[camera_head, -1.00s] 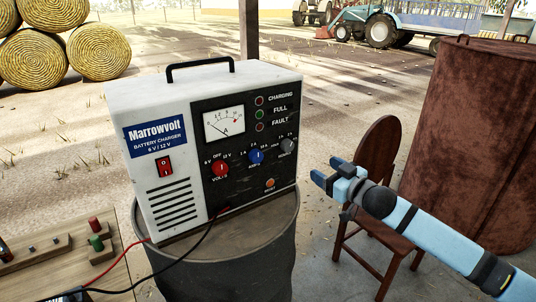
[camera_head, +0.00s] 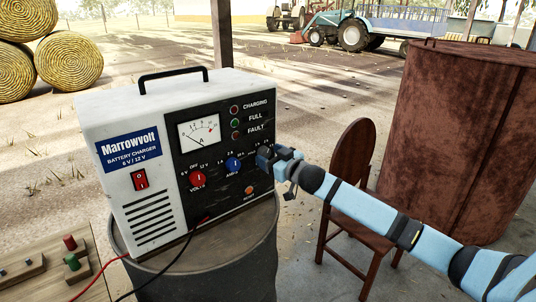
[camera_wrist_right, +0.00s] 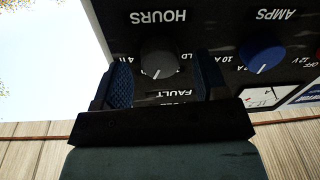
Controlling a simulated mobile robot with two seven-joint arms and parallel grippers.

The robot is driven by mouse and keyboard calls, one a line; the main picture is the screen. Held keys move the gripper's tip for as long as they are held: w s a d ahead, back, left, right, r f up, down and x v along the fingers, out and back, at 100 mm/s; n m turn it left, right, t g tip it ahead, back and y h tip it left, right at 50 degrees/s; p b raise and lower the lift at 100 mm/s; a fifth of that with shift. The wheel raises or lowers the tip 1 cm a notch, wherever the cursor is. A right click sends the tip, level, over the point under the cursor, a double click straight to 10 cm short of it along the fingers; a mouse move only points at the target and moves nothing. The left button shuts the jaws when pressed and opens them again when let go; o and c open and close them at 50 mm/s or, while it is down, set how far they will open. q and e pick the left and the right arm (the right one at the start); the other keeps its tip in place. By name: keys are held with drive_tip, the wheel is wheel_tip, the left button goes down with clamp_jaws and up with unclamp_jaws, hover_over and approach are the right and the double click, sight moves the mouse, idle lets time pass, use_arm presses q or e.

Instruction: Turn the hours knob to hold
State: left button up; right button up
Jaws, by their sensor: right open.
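The white battery charger (camera_head: 150,110) has a black front panel with a red volts knob (camera_head: 197,180) and a blue amps knob (camera_head: 233,164). My right gripper (camera_head: 266,157) is at the panel's right side and hides the hours knob in the head view. In the right wrist view, upside down, the dark grey hours knob (camera_wrist_right: 158,58) lies between the two open fingers of the right gripper (camera_wrist_right: 162,85). Gaps show beside the knob. Its white pointer line points down, slightly left, in that picture; part of the HOLD label shows to the right. My left gripper is out of view.
The charger stands on a metal drum (camera_head: 250,245). A wooden chair (camera_head: 352,185) and a large rusty barrel (camera_head: 455,140) stand to the right.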

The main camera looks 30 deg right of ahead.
drive_tip(key=shift+w+a, duration=0.1)
drive_tip(key=shift+w, duration=0.5)
drive_tip(key=c, duration=0.9)
drive_tip(key=shift+c, duration=0.2)
